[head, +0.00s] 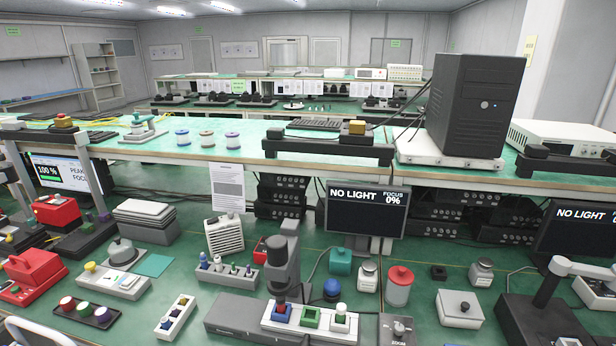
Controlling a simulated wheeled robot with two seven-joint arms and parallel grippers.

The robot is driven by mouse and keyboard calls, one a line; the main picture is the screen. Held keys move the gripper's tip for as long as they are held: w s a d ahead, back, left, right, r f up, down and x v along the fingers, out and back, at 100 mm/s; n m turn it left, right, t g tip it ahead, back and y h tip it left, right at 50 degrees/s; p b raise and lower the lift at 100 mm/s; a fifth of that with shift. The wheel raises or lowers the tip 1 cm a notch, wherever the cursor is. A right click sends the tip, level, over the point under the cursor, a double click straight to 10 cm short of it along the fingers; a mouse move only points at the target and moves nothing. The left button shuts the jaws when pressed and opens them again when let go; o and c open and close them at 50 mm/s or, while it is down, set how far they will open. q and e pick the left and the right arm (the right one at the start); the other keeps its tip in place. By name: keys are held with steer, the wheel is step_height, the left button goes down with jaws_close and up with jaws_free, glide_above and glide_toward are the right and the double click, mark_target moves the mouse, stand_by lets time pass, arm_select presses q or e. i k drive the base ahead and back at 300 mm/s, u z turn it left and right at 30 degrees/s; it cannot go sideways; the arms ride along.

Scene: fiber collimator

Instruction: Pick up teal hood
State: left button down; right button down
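A small teal block-shaped piece with a rounded top (340,262), which looks like the teal hood, stands upright on the green bench mat in the head view, right of centre. It stands just behind a blue dome-shaped piece (331,291) and left of a clear jar with a light lid (367,277). Its front and top show. Neither of my grippers can be made out in the head view, and nothing is seen touching the teal piece.
A dark upright instrument (283,262) stands left of the teal piece, above a white tray (268,322) with coloured blocks. A monitor (365,209) reading "NO LIGHT" stands behind. A red-lidded jar (399,287) and a grey box (460,309) are to the right.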

mark_target(340, 259)
steer(key=u, duration=1.6)
steer(key=i, duration=0.95)
steer(key=z, duration=3.3)
